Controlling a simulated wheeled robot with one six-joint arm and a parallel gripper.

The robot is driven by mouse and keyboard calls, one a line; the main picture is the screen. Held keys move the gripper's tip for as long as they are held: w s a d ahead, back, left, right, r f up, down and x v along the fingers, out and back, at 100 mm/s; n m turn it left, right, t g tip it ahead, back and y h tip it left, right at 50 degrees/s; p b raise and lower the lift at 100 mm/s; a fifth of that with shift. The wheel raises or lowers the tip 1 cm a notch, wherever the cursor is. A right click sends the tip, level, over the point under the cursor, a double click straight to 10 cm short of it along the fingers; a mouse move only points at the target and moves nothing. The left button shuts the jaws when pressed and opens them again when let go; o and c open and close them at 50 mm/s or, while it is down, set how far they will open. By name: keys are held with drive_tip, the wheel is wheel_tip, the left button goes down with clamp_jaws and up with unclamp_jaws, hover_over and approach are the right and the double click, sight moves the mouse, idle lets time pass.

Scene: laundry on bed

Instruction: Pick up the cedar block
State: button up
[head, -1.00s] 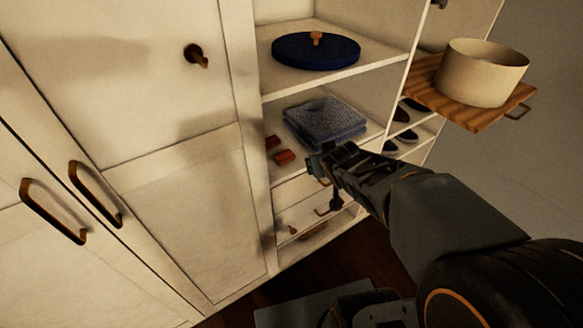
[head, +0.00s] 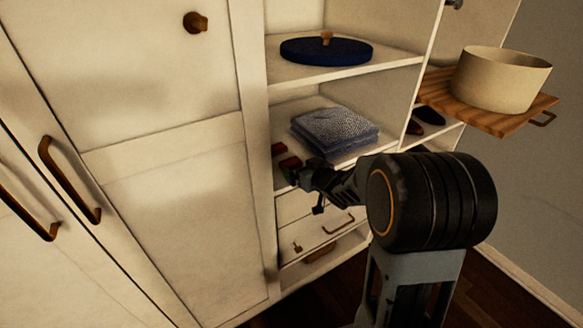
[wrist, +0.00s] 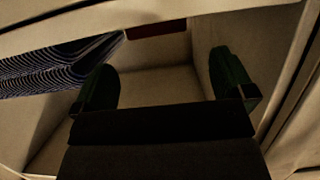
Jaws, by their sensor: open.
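I cannot tell which is the cedar block. In the wrist view one dark red block (wrist: 156,30) shows at the top, partly cut off by a pale edge. My gripper (head: 296,176) is at the shelf's front edge, close to the nearer block. In the wrist view its two fingers (wrist: 165,80) are apart with nothing between them.
The folded blue cloth (head: 335,130) lies close on the right; it shows at left in the wrist view (wrist: 55,65). A blue round lid (head: 326,51) is on the shelf above. A cream pot (head: 502,79) stands on a wooden board (head: 445,95). A closed cabinet door (head: 180,200) borders the left.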

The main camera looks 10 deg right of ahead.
sight(290, 161)
drive_tip(key=b+x, duration=0.1)
drive_tip(key=x, duration=0.4)
drive_tip(key=shift+d+f, duration=0.15)
drive_tip(key=shift+w+f, duration=0.15)
drive_tip(key=shift+w, duration=0.55)
drive_tip(key=shift+c, duration=0.5)
drive_tip(key=c, duration=0.8)
